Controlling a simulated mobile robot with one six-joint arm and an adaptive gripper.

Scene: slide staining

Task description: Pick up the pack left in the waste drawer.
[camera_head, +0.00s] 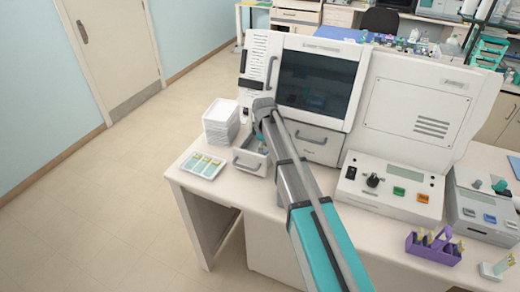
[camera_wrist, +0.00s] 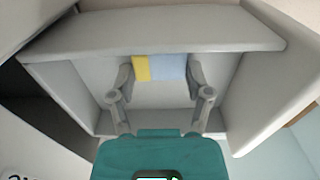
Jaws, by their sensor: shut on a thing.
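The pack (camera_wrist: 160,67), yellow on the left and pale blue on the right, is inside the grey waste drawer (camera_wrist: 60,85) in the wrist view. My gripper (camera_wrist: 160,76) reaches down into the drawer with one finger at each side of the pack, shut on it. The drawer also shows in the head view, pulled out, with its handled front (camera_head: 247,163) at the left of the machine. There my arm hides part of the drawer, and I cannot make out the pack or my fingertips.
A stack of white trays (camera_head: 220,125) and a tray with slides (camera_head: 203,165) stand left of the drawer. The white machine (camera_head: 318,42) with a dark window rises behind it. A control box (camera_head: 388,188) and a purple rack (camera_head: 433,247) are to the right.

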